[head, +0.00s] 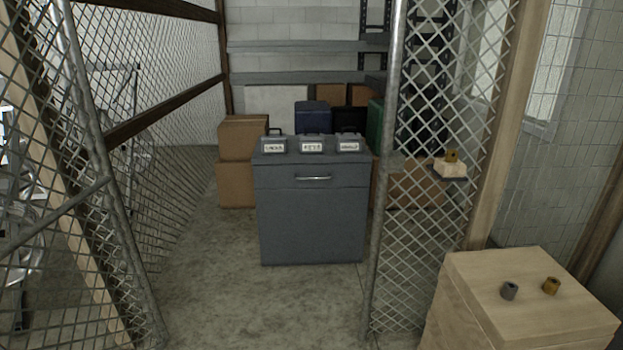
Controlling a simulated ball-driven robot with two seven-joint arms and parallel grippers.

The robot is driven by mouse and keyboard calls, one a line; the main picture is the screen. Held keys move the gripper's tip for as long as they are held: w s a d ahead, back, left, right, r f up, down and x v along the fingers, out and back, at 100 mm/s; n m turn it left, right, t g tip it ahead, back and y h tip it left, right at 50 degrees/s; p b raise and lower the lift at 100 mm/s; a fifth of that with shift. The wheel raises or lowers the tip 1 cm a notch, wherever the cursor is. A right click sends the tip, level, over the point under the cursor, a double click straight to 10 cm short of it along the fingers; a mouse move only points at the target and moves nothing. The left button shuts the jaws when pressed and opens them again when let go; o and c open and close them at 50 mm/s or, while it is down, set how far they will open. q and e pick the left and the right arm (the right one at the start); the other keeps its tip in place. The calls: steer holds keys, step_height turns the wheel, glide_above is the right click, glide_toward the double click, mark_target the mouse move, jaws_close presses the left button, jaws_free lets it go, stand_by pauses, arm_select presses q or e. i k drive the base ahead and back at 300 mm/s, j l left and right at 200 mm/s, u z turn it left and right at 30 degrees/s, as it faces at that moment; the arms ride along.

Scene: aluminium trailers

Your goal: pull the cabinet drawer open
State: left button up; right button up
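The grey cabinet (312,225) stands on the concrete floor ahead, beyond the opening in the chain-link fence. Its drawer (280,178) is at the top of the front and looks shut, flush with the panel below. A light metal bar handle (313,178) runs across the middle of the drawer front. The whole front is in plain view. Neither of my grippers shows in the head view, and nothing is seen touching the handle.
Three labelled grey cases (312,144) stand on the cabinet. Chain-link panels flank the opening, with a metal post (384,190) at right. Cardboard boxes (238,183) stand behind left. A wooden crate (530,290) bears two small cylinders at front right. Floor before the cabinet is clear.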

mark_target(335, 174)
steer(key=i+j+z, duration=0.15)
steer(key=i, duration=0.3)
steer(key=i+j+z, duration=0.15)
steer(key=i, duration=0.25)
steer(key=i+j+z, duration=0.1)
steer(key=i, duration=0.35)
